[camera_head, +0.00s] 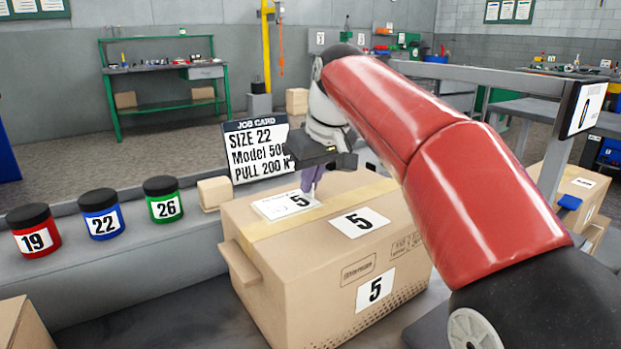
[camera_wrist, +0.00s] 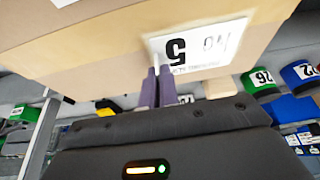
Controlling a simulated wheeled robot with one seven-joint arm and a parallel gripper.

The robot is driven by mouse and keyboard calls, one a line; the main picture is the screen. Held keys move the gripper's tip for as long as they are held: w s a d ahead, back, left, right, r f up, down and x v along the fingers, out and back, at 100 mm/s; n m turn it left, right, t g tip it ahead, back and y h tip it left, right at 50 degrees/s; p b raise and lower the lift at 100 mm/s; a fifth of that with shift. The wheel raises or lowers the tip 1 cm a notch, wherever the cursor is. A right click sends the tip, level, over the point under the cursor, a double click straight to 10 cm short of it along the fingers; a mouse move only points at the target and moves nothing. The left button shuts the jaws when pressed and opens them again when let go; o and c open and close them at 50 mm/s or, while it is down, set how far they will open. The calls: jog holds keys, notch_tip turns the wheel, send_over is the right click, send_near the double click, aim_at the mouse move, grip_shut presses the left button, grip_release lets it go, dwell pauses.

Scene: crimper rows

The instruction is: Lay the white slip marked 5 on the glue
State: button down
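A white slip marked 5 (camera_head: 300,201) is at the back left of the cardboard box top, over or beside a paler white patch with faint print (camera_head: 270,209). In the wrist view the slip (camera_wrist: 176,48) shows upside down, with grey curved marks (camera_wrist: 214,43) beside the digit; I cannot tell whether these are glue. My gripper (camera_head: 312,186) points down there. Its two purple fingers (camera_wrist: 157,72) are close together with a thin white edge between their tips, so it appears shut on the slip. Whether the slip touches the box is unclear.
The box (camera_head: 270,275) bears another slip marked 5 (camera_head: 359,222) on top and one on its front (camera_head: 375,290). Jars 19 (camera_head: 35,230), 22 (camera_head: 101,213) and 26 (camera_head: 162,199) stand left. A job card (camera_head: 257,150) stands behind the box.

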jog(key=c, duration=2.1)
grip_release()
jog(key=o, duration=0.5)
jog(key=p+v, duration=0.2)
jog(key=v, duration=0.5)
jog(key=shift+s+r, duration=0.1)
jog(key=shift+r, duration=0.25)
